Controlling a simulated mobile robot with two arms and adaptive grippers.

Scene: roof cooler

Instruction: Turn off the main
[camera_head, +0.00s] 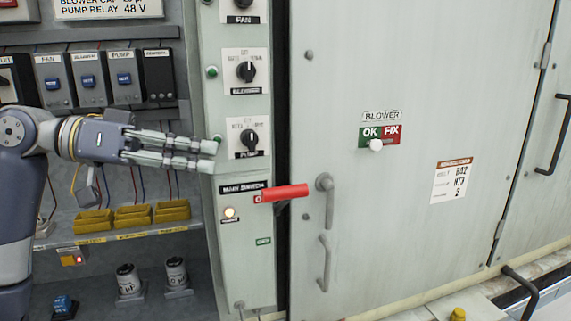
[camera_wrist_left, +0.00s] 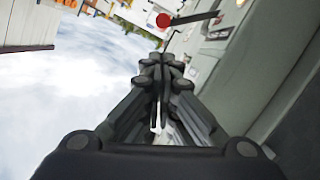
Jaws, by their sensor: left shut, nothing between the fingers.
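The main switch has a red handle (camera_head: 285,193) that sticks out to the right, nearly level, below a black "MAIN SWITCH" label (camera_head: 243,187) on the narrow grey panel. A lit round lamp (camera_head: 229,212) is on the panel below the label. My left gripper (camera_head: 215,155) is shut and empty, pointing right, in front of the panel and above and left of the red handle. In the left wrist view the shut fingers (camera_wrist_left: 160,68) show, with a round red end (camera_wrist_left: 163,20) beyond them, probably the handle. The right gripper is not in view.
Black knobs for the pump (camera_head: 249,139) and blower (camera_head: 246,71) sit above the switch. Right of it is a large cabinet door with a handle (camera_head: 325,200) and a BLOWER OK/FIX slider (camera_head: 376,145). An open bay with relays, yellow blocks (camera_head: 133,216) and capacitors (camera_head: 128,280) lies left.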

